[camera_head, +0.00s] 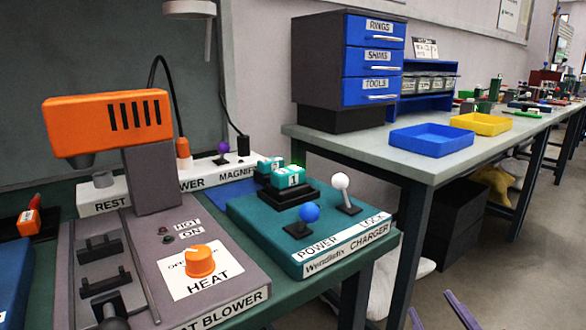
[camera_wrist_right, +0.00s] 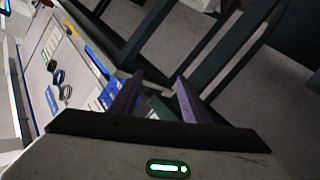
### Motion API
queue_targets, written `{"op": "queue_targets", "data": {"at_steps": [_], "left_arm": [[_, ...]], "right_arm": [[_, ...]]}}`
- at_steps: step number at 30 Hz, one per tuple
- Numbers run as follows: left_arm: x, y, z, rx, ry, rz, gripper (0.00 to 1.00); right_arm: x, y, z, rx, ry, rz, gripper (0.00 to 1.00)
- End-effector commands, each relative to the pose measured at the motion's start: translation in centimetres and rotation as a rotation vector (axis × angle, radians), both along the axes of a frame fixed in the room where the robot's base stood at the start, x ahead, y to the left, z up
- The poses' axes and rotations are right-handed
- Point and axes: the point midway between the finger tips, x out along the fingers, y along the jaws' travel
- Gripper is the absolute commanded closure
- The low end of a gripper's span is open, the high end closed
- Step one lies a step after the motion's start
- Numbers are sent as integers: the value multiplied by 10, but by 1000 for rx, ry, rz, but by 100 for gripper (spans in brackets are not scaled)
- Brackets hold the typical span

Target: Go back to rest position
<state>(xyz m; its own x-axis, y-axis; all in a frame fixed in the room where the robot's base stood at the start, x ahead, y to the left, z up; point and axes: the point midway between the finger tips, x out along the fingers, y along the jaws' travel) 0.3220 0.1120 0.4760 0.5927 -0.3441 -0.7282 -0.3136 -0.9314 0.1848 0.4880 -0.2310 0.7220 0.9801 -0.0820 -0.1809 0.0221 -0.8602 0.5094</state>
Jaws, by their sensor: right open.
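My right gripper (camera_head: 440,310) shows only as two purple fingertips at the bottom edge of the head view, right of the green bench, over the floor. In the right wrist view its two purple fingers (camera_wrist_right: 158,95) stand apart, with nothing visible held between them. My left gripper is not in view.
A heat blower (camera_head: 108,120) and a teal charger (camera_head: 265,225) stand on the green bench at left. A grey table (camera_head: 335,145) behind bears a blue drawer cabinet (camera_head: 373,60), a blue tray (camera_head: 431,140) and a yellow tray (camera_head: 482,123). The floor (camera_head: 510,280) at lower right is open.

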Motion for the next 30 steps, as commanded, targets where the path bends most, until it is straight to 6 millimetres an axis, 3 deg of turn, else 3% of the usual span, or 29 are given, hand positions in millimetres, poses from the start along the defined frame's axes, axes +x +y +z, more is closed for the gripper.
{"op": "queue_targets", "data": {"at_steps": [1,3,6,9,15,21,30], "left_arm": [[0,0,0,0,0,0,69],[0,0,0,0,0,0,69],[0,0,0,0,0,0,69],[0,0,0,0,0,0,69],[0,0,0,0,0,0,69],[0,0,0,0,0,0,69],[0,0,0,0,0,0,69]], "right_arm": [[-16,-4,-37,49,122,-26,57],[-42,-8,-82,113,285,-60,57],[-82,-8,-132,184,483,-96,57],[-117,-6,-165,233,636,-120,57],[-181,2,-207,305,876,-152,57],[-236,13,-233,361,1066,-166,57],[-189,74,-246,466,883,41,57]]}}
